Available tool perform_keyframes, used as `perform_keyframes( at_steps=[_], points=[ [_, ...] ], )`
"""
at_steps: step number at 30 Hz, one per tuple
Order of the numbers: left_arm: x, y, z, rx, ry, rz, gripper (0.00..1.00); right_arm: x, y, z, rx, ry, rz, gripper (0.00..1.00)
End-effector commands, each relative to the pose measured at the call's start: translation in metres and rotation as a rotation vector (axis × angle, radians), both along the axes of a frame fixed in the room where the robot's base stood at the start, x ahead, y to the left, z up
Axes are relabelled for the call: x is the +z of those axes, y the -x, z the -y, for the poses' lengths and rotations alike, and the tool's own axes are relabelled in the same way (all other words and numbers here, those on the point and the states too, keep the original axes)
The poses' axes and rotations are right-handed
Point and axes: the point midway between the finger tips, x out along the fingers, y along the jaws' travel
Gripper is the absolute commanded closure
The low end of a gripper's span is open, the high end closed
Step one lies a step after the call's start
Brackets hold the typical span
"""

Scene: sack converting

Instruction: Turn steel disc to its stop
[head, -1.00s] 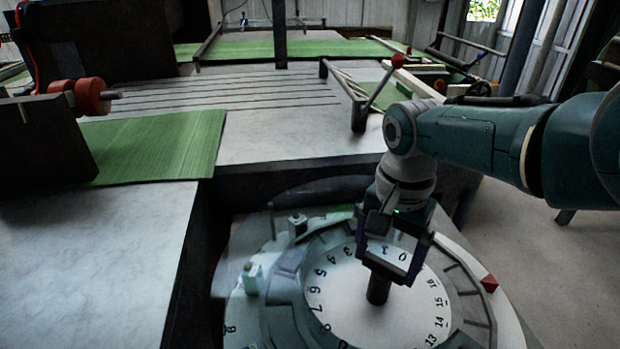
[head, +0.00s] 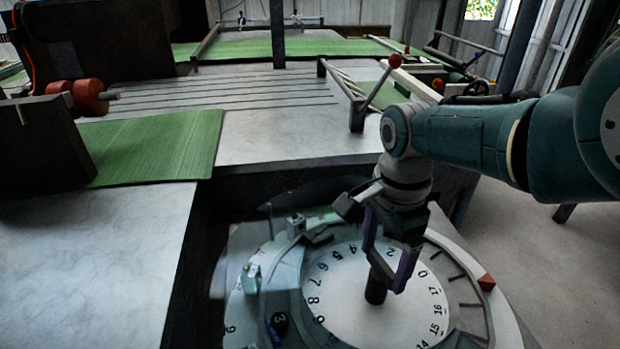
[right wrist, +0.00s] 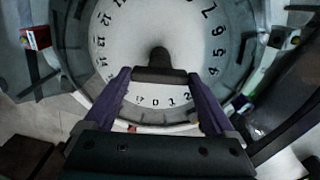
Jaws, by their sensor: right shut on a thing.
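The steel disc (head: 345,292) is a pale round plate with black numbers around its rim, lying flat in a dial assembly. A dark upright peg (head: 376,291) stands on it. My right gripper (head: 386,268) is over the disc, its purple fingers shut on the peg. In the right wrist view, the dark peg (right wrist: 160,58) shows at the fingertips, with the numbered disc (right wrist: 130,45) around it. Part of the number ring is hidden behind the gripper. My left gripper is not in view.
A grey outer ring surrounds the disc, with a red block (head: 486,282) at right, a pale green block (head: 250,278) at left and a dark round piece marked 3 (head: 280,322). A grey table (head: 120,240) with green sheets (head: 160,145) lies left and behind. Floor is clear at right.

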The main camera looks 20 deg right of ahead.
Motion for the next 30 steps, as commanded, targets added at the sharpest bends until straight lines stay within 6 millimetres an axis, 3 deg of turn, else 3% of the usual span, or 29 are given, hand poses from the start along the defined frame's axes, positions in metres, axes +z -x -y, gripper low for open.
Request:
perform_keyframes(
  at_steps=[15, 30],
  points=[
    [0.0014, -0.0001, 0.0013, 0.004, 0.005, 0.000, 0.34, 0.0017, -0.0009, 0.0004, -0.211, 0.001, 0.001, 1.00],
    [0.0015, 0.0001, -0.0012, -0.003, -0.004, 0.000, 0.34, 0.0016, -0.0006, 0.0003, -0.277, -0.001, 0.000, 1.00]
  ],
)
